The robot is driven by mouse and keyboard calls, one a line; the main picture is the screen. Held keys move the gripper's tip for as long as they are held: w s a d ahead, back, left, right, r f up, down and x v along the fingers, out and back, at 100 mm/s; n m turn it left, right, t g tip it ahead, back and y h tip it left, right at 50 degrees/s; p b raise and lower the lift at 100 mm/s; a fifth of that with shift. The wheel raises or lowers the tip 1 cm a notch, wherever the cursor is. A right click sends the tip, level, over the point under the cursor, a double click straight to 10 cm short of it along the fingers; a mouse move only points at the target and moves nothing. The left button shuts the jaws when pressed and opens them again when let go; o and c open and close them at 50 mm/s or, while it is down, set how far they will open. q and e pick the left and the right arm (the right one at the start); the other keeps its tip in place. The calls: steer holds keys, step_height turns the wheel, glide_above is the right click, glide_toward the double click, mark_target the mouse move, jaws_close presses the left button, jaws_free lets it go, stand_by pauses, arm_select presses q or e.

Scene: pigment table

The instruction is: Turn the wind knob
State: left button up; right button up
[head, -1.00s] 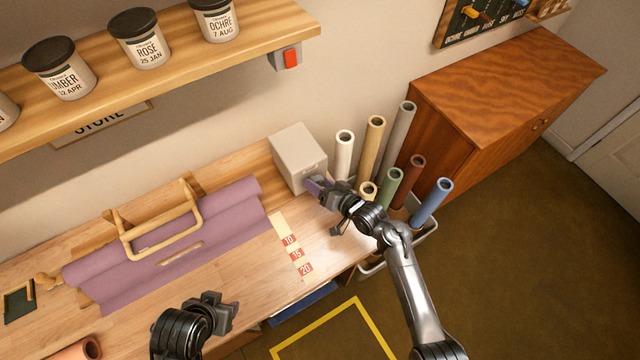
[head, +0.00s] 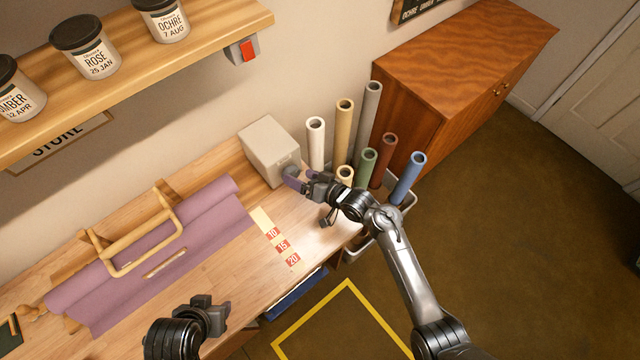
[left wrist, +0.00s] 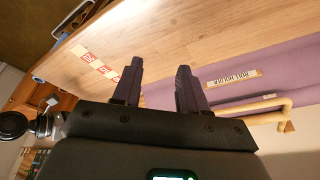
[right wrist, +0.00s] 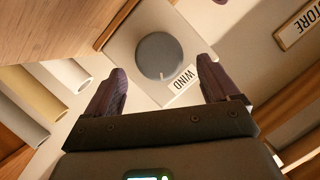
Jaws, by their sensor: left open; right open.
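The wind knob (right wrist: 159,56) is a round dark grey dial with a pale pointer mark, on the face of a light grey box (head: 266,150). A WIND label (right wrist: 184,79) sits beside it in the right wrist view. My right gripper (head: 294,180) is open in front of the box face. In the right wrist view its fingers (right wrist: 160,88) are spread to either side below the knob, apart from it.
Several coloured rolls (head: 366,166) stand upright in a bin right of the box. A purple roll on a wooden holder (head: 140,240) lies left. A shelf (head: 120,70) with jars and a red switch (head: 247,50) hangs above. Bare table lies around the number strip (head: 275,236).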

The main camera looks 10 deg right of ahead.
steer(key=v, duration=0.8)
